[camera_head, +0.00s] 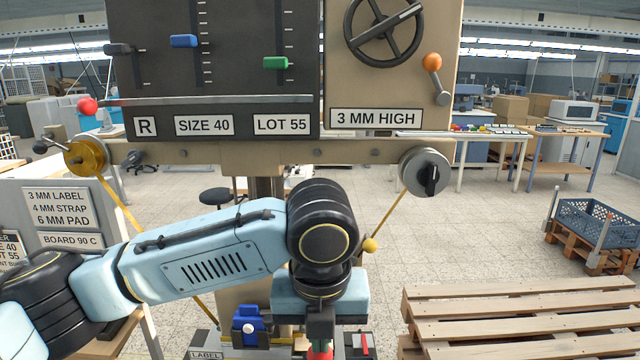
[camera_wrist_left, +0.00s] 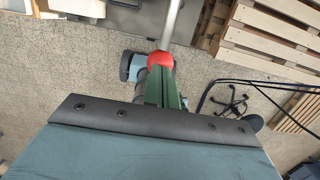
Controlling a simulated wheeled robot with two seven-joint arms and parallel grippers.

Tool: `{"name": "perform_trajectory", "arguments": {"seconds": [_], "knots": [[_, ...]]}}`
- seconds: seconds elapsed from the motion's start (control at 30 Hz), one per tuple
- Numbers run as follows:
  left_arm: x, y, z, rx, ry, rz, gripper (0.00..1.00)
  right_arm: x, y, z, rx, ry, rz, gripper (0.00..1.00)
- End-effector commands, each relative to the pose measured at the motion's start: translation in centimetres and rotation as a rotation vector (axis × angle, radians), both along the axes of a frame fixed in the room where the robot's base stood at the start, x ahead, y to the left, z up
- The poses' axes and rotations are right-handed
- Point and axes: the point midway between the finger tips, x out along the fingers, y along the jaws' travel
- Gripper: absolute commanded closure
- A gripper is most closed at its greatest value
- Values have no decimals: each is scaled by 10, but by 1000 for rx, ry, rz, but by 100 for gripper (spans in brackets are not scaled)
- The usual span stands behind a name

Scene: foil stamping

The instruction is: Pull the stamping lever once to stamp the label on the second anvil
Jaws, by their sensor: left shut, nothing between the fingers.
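My left gripper (camera_head: 320,343) points down at the lower middle of the head view, below my blue arm. Its green fingers (camera_wrist_left: 161,88) are shut, and nothing shows gripped between them. A red piece (camera_wrist_left: 160,60) on a silver rod (camera_wrist_left: 171,22) lies just past the fingertips in the left wrist view; whether the fingers touch it I cannot tell. I cannot tell if this is the stamping lever. A red ball (camera_head: 87,105) stands at the machine's left, beside a long silver bar (camera_head: 210,99). A LABEL plate (camera_head: 207,355) shows at the bottom edge. The anvils are hidden or out of view. My right gripper is not in view.
The machine's dark panel (camera_head: 245,60) has coloured sliders, with a handwheel (camera_head: 383,30) to its right. A blue part (camera_head: 248,325) sits left of the gripper. A wooden pallet (camera_head: 520,310) stands at the right. A sign board (camera_head: 62,205) stands at the left.

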Motion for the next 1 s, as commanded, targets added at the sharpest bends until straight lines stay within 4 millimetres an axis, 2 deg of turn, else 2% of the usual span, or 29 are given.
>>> {"name": "perform_trajectory", "arguments": {"seconds": [0.33, 0.67, 1.0], "knots": [[1, 1, -5, 2, 0, 2, 100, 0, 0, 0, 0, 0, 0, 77], [6, 1, -34, 2, 1, 1, 100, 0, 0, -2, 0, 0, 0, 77], [7, 1, -34, 2, -1, 2, 100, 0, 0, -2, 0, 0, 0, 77]]}}
